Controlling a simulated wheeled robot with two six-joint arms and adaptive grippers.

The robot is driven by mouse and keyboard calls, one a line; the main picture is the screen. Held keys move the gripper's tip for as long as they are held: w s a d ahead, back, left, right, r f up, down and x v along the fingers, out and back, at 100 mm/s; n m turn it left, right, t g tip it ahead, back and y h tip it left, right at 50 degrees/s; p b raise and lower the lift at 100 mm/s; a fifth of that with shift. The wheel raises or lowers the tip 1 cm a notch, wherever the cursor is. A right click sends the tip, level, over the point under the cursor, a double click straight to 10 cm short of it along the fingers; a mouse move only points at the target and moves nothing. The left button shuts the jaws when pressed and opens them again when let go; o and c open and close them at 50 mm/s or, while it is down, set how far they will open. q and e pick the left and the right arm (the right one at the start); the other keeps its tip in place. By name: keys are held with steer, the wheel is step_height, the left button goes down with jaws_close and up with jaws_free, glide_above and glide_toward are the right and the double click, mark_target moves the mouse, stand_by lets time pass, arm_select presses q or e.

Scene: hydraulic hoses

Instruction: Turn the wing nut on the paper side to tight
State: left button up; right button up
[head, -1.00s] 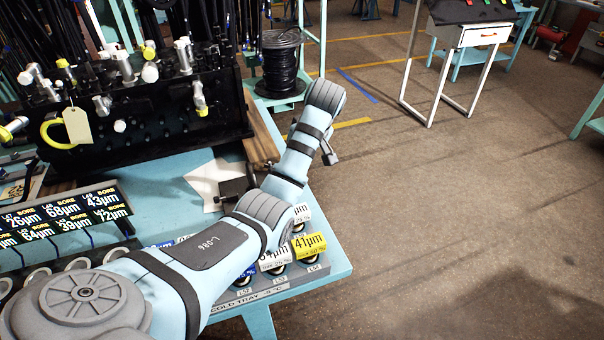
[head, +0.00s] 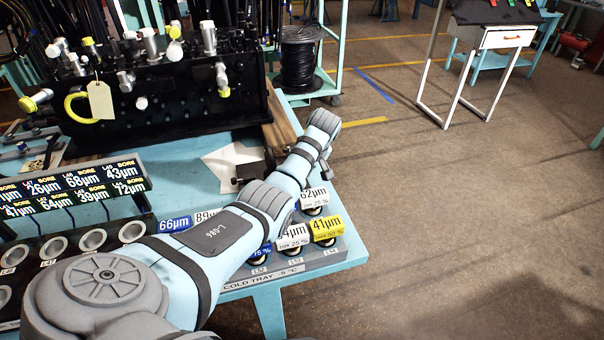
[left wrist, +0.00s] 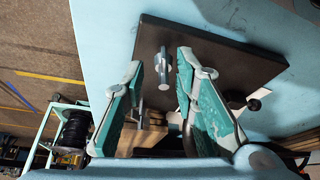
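My left gripper (left wrist: 160,62) is open in the left wrist view, with a green-padded finger on each side. A silver wing nut (left wrist: 163,68) stands on a dark plate (left wrist: 225,55) and shows between the fingertips; I cannot tell whether either finger touches it. A small piece of white paper (left wrist: 268,94) shows beside the plate. In the head view, the paper (head: 222,165) lies on the blue bench beside a dark fixture (head: 252,172), which my left arm partly hides. The wing nut cannot be made out there. My right gripper is out of view.
A cold tray (head: 325,262) with labelled parts lies at the front edge, below my arm. A cable spool (head: 301,60) stands beyond. Open floor lies to the right.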

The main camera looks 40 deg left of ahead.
arm_select(q)
steer(key=shift+s+r, duration=0.15)
steer(key=shift+s, duration=0.1)
steer(key=c, duration=0.3)
steer(key=shift+s, duration=0.1)
jaws_close()
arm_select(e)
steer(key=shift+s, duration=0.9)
